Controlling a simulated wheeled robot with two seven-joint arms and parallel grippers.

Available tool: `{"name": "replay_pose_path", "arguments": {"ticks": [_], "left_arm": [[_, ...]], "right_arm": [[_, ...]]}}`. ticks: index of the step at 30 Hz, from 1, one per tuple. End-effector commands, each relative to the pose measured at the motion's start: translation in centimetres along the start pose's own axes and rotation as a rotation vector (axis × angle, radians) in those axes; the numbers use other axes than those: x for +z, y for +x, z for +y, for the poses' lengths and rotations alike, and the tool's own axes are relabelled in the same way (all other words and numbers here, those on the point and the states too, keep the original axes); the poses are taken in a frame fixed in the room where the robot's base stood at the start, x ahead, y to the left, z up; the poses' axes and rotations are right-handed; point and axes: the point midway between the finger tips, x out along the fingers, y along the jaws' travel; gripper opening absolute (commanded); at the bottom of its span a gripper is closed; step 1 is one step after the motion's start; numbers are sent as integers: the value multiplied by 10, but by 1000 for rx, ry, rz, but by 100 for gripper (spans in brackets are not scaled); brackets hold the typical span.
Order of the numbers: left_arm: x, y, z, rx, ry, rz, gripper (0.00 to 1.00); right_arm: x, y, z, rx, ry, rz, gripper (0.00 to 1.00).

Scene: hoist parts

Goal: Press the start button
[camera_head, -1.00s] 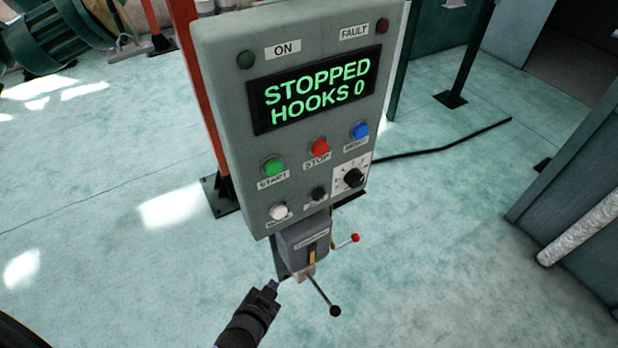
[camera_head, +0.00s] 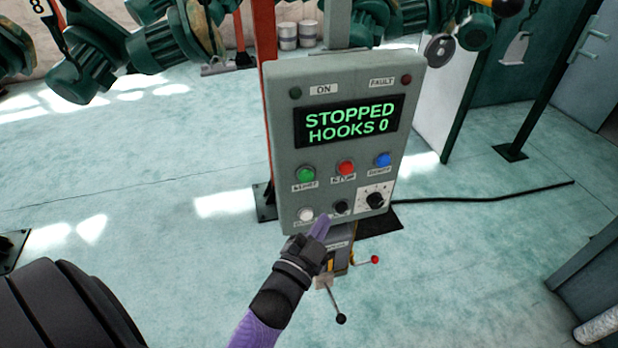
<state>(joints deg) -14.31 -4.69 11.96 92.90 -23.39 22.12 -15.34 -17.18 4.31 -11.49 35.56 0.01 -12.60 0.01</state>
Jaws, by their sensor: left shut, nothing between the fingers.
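The grey control panel (camera_head: 283,150) stands upright on a post. Its green start button (camera_head: 306,174) is at the left of the upper button row, with the red stop button (camera_head: 346,168) and a blue button (camera_head: 382,160) to its right. The display (camera_head: 348,121) reads "STOPPED HOOKS 0". My left gripper (camera_head: 322,224) is shut and empty. Its tip shows in front of the panel's lower edge, below the start button, near the white button (camera_head: 305,214) and black button (camera_head: 341,207). I cannot tell whether it touches the panel. My right gripper is not in view.
Below the panel are a lever with a black knob (camera_head: 341,319) and one with a red knob (camera_head: 375,260). A black cable (camera_head: 490,195) runs right along the floor. Green hoist machines (camera_head: 165,45) hang at the upper left. A teal cabinet (camera_head: 590,262) stands at right.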

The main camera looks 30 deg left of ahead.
Motion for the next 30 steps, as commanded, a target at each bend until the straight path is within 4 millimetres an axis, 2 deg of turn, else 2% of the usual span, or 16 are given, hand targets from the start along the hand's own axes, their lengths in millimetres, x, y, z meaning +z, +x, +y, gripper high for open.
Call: {"name": "replay_pose_path", "arguments": {"ticks": [5,21,30], "left_arm": [[4,4,-2,2,1,0,0],[42,54,-38,2,0,0,0],[46,61,-44,2,-2,-2,0]], "right_arm": [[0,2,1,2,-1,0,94],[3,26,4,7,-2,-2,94],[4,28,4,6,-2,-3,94]]}}
